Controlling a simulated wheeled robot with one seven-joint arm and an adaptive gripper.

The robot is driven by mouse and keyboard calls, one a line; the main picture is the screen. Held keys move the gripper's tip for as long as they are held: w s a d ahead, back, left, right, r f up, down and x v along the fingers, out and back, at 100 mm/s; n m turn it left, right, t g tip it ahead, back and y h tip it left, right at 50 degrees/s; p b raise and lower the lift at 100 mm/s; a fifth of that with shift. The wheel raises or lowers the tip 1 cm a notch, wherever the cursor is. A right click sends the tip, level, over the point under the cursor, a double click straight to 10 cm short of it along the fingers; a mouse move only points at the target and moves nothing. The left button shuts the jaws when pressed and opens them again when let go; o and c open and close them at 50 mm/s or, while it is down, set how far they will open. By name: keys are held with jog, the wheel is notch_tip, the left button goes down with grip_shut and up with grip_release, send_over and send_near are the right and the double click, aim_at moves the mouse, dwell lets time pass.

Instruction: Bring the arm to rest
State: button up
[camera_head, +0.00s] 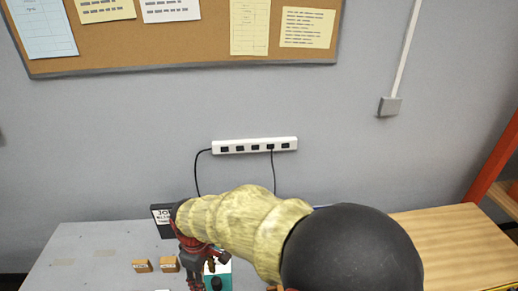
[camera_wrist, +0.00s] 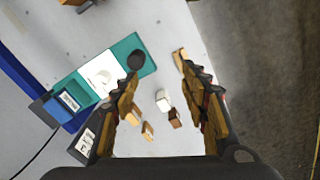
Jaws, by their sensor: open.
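My gripper (camera_wrist: 168,100) is open in the wrist view, its two fingers spread apart above the grey table (camera_wrist: 205,58). Nothing is held between the fingers. In the head view, my arm reaches forward over the table (camera_head: 85,245), and the gripper (camera_head: 205,268) points down near the lower middle of the picture. My arm hides much of the table there.
A teal device (camera_wrist: 128,48) with a white sheet and a dark round knob lies below the gripper. Small wooden blocks (camera_head: 142,266) and a dark sign (camera_head: 161,219) stand on the table. A power strip (camera_head: 255,145) with cables is on the wall.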

jog(key=s+d+r+m+t+b, duration=0.1)
jog(key=s+d+m+b, duration=0.3)
jog(key=d, duration=0.7)
jog(key=s+d+r+m+t+b, duration=0.1)
jog(key=s+d+m+b, duration=0.3)
jog(key=d, duration=0.8)
jog(key=s+d+r+m+t+b, duration=0.2)
jog(key=d+m+b, duration=0.4)
jog(key=d, duration=0.5)
jog(key=shift+s+d+t+b, duration=0.25)
jog(key=shift+s+t+b, duration=0.55)
jog(key=shift+s+b, duration=0.35)
